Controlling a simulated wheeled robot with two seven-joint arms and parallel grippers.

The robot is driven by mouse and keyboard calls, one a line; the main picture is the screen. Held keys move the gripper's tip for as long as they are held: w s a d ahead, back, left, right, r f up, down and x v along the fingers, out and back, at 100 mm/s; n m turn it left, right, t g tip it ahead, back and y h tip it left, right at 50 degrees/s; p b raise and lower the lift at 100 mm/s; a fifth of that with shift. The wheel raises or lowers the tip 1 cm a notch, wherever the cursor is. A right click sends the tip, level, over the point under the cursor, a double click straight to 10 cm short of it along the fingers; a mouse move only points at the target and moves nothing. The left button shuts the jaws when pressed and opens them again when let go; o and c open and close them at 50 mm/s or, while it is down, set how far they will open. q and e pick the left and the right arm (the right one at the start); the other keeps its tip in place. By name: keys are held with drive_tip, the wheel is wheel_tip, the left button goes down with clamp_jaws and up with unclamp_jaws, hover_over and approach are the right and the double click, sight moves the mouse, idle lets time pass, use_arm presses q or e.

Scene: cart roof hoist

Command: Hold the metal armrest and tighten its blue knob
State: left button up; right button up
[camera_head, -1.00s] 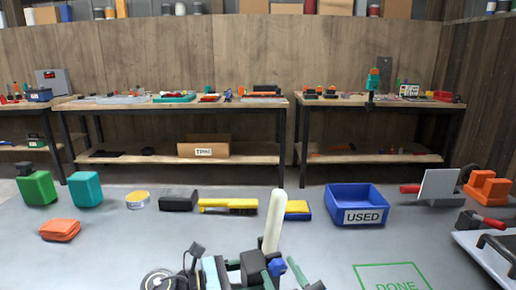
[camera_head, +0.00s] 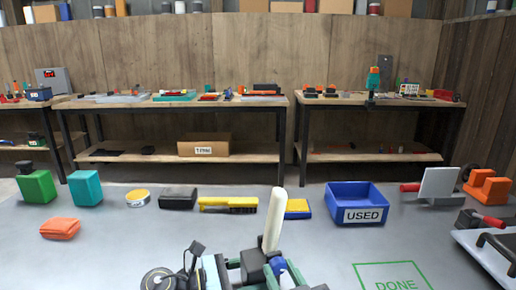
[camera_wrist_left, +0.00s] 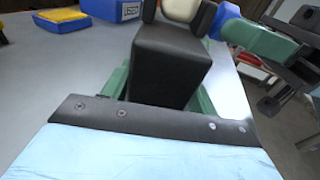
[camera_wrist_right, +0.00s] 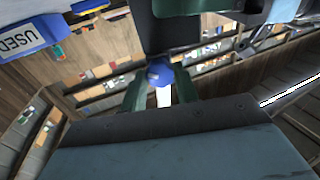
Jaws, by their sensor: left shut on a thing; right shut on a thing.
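The armrest shows in the head view as an upright cream bar (camera_head: 273,222) on a dark block (camera_head: 252,266). My left gripper (camera_wrist_left: 160,95) is shut on this block, which fills the space between its green fingers in the left wrist view (camera_wrist_left: 170,62). The blue knob (camera_head: 278,264) is at the right side of the block. My right gripper (camera_head: 283,272) is shut on the knob. In the right wrist view the knob (camera_wrist_right: 159,72) sits between the green fingertips. The gripping faces are partly hidden.
A blue bin marked USED (camera_head: 357,205) stands at the right, behind a green DONE outline (camera_head: 393,277) on the bench. A yellow brush (camera_head: 228,204), a dark block (camera_head: 178,198) and a blue-yellow sponge (camera_head: 298,208) lie behind the armrest. A grey tray (camera_head: 486,250) is at the right edge.

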use_arm(q)
drive_tip(key=shift+r, duration=0.15)
use_arm(e)
drive_tip(key=shift+m, duration=2.4)
drive_tip(key=o, duration=0.9)
drive_tip(key=shift+n, duration=1.2)
